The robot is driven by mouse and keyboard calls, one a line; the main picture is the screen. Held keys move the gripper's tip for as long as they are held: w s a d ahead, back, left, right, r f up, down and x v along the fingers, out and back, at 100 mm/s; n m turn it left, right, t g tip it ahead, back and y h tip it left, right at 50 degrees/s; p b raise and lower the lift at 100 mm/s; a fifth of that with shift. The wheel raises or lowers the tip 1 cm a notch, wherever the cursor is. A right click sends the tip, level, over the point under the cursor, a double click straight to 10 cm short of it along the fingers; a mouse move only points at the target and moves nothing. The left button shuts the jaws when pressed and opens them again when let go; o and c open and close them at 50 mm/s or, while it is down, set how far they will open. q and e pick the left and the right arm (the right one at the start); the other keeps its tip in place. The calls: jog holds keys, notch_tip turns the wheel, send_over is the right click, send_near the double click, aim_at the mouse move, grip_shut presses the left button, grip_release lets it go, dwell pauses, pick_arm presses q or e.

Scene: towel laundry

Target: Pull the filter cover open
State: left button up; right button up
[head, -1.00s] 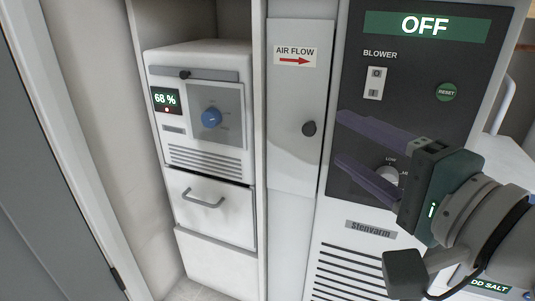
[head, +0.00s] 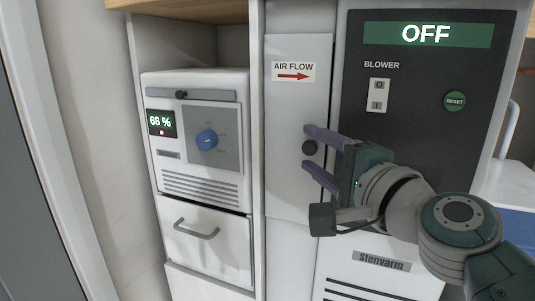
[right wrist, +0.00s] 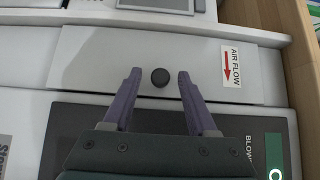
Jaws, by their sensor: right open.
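The filter cover (head: 290,190) is a tall pale panel with an AIR FLOW label and red arrow (head: 294,71) near its top. It sits flat between the shelf unit and the blower. Its round dark knob (head: 310,147) is at the panel's right side. My right gripper (head: 306,150) is open, with its purple fingers reaching left to the knob, one above and one below it in the head view. In the right wrist view the knob (right wrist: 160,77) lies between the two fingertips with a gap on each side. My left gripper is not in view.
The blower panel (head: 400,130) shows OFF, a rocker switch (head: 378,95) and a green RESET button (head: 455,101). At left a white unit reads 68 % (head: 160,123), with a blue dial (head: 207,140) and a drawer with a handle (head: 197,230). A vertical shelf edge (head: 257,130) borders the cover.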

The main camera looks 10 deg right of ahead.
jog(key=shift+w, duration=0.1)
grip_shut()
dwell(0.5)
dwell(0.9)
